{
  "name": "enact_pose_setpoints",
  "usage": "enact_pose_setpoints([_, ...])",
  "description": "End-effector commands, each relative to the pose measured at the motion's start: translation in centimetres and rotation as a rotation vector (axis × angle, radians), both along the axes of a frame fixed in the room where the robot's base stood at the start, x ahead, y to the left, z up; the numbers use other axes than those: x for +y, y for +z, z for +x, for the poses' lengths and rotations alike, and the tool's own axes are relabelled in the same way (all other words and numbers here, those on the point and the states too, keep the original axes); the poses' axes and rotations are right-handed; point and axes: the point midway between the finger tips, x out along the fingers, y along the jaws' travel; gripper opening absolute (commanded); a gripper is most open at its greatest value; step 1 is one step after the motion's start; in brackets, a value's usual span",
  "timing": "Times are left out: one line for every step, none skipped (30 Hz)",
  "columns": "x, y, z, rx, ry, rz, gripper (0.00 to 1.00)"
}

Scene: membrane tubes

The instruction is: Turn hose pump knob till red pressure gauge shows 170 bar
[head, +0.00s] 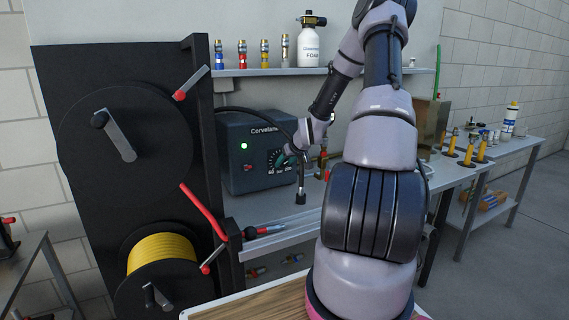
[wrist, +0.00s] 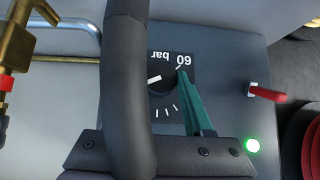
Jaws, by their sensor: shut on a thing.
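The hose pump (head: 238,160) is a dark grey box on the bench, with a lit green lamp and a black dial panel. Its black knob (wrist: 160,82) has a white pointer mark and sits among white scale ticks. The upside-down label "60 bar" shows beside it in the wrist view. My gripper (head: 284,158) is at the dial in the head view. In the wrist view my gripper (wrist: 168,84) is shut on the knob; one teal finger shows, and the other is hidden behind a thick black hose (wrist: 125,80). I cannot make out a red pressure gauge or its reading.
A red toggle switch (wrist: 267,93) and green lamp (wrist: 252,145) are near the knob. A brass fitting (wrist: 15,45) is at the wrist view's left. A black hose-reel stand (head: 125,75) with yellow hose stands left of the pump. A shelf (head: 270,72) holds nozzles and a foam bottle.

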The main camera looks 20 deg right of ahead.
Motion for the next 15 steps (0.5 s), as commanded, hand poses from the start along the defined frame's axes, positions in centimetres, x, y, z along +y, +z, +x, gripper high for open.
enact_pose_setpoints([-0.14, -0.31, -0.18, 0.006, -0.003, 0.034, 0.00])
enact_pose_setpoints([-0.12, -0.29, -0.16, 0.007, -0.002, 0.052, 0.00])
enact_pose_setpoints([-0.14, -0.32, -0.18, 0.008, -0.002, 0.075, 0.00])
enact_pose_setpoints([-0.14, -0.35, -0.18, 0.009, -0.003, 0.092, 0.00])
enact_pose_setpoints([-0.09, -0.32, -0.17, 0.009, -0.001, 0.106, 0.00])
enact_pose_setpoints([-0.12, -0.34, -0.20, 0.010, -0.002, 0.123, 0.00])
enact_pose_setpoints([-0.05, -0.32, -0.18, 0.010, 0.001, 0.133, 0.00])
enact_pose_setpoints([-0.09, -0.31, -0.20, 0.011, -0.001, 0.143, 0.00])
enact_pose_setpoints([-0.07, -0.24, -0.19, 0.011, -0.001, 0.153, 0.00])
enact_pose_setpoints([-0.04, -0.21, -0.19, 0.012, 0.001, 0.157, 0.00])
enact_pose_setpoints([-0.05, -0.20, -0.19, 0.011, 0.001, 0.162, 0.00])
enact_pose_setpoints([-0.06, -0.19, -0.19, 0.011, 0.001, 0.164, 0.00])
enact_pose_setpoints([-0.06, -0.18, -0.19, 0.011, 0.001, 0.166, 0.00])
enact_pose_setpoints([-0.05, -0.17, -0.19, 0.011, 0.002, 0.166, 0.00])
enact_pose_setpoints([-0.04, -0.17, -0.19, 0.011, 0.002, 0.166, 0.00])
